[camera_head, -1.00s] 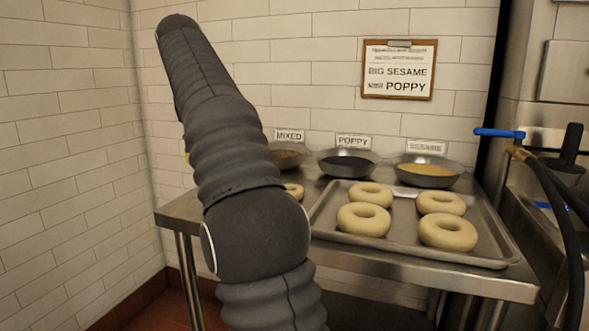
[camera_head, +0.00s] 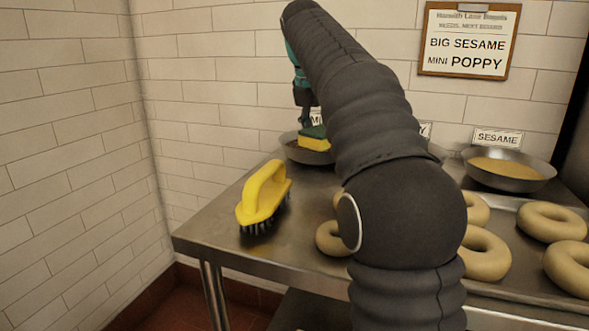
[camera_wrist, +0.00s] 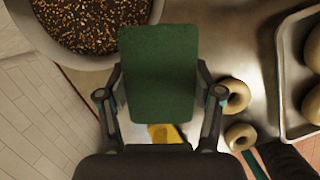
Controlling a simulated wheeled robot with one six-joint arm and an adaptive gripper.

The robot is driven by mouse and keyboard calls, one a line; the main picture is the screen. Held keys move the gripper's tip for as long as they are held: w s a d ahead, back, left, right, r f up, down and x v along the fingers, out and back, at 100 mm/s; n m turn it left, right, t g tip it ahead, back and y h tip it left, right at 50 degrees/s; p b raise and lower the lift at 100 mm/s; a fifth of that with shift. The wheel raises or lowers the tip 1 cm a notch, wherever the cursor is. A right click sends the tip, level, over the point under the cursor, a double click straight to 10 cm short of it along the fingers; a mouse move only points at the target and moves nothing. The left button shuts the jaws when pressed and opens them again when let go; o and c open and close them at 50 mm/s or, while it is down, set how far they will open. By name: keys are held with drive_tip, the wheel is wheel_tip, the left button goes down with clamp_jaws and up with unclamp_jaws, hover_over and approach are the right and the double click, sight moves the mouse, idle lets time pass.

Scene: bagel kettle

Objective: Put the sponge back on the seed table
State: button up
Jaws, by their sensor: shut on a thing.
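My gripper (camera_head: 306,122) is shut on the sponge (camera_head: 315,142), which is yellow with a green top. In the wrist view the sponge's green face (camera_wrist: 158,75) sits between the two fingers. It is held in the air above the steel seed table (camera_head: 215,226), in front of the mixed seed bowl (camera_head: 290,146) in the head view. My arm hides part of the table and bowls.
A yellow scrub brush (camera_head: 263,195) stands on the table's left part. Several bagels (camera_head: 485,254) lie at the right, some on a tray (camera_wrist: 282,60). A sesame bowl (camera_head: 510,171) stands behind. Bare steel shows around the brush.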

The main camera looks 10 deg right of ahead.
sight(296, 178)
drive_tip(key=a+f, duration=0.1)
drive_tip(key=a, duration=0.1)
drive_tip(key=a+f, duration=0.1)
drive_tip(key=a, duration=0.1)
drive_tip(key=a+f, duration=0.2)
drive_tip(key=shift+w, duration=0.3)
drive_tip(key=shift+f+b, duration=0.9)
drive_tip(key=shift+f, duration=1.15)
drive_tip(key=c, duration=0.5)
drive_tip(key=o, duration=1.5)
drive_tip(key=shift+w, duration=0.1)
drive_tip(key=shift+r, duration=0.2)
drive_tip(key=p+v, duration=0.1)
drive_tip(key=v, duration=1.1)
drive_tip(key=shift+p, duration=0.4)
